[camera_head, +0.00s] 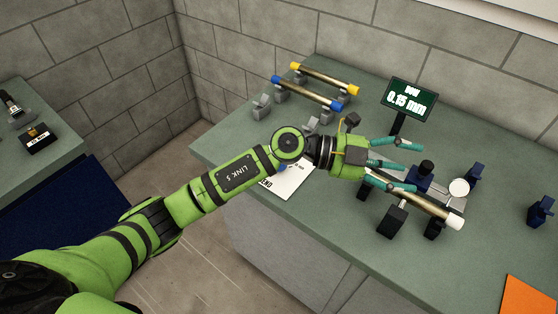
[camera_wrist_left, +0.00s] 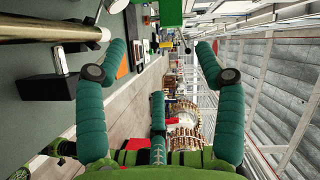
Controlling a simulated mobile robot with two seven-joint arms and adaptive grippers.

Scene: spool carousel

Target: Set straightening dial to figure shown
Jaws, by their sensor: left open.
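A dark display (camera_head: 407,99) on a post reads 0.15 mm under a short word too small to read surely. In front of it, a metal bar (camera_head: 433,208) with a white end lies across dark supports. In the left wrist view the open fingers (camera_wrist_left: 160,55) are apart, the bar (camera_wrist_left: 50,30) at upper left. My right gripper is not in view.
Two bars, one yellow-ended (camera_head: 325,80) and one blue-ended (camera_head: 305,93), rest on grey supports at the back of the green bench. A white card (camera_head: 290,182) is partly hidden by my arm. A blue fixture (camera_head: 541,211) and orange sheet (camera_head: 530,296) are at right.

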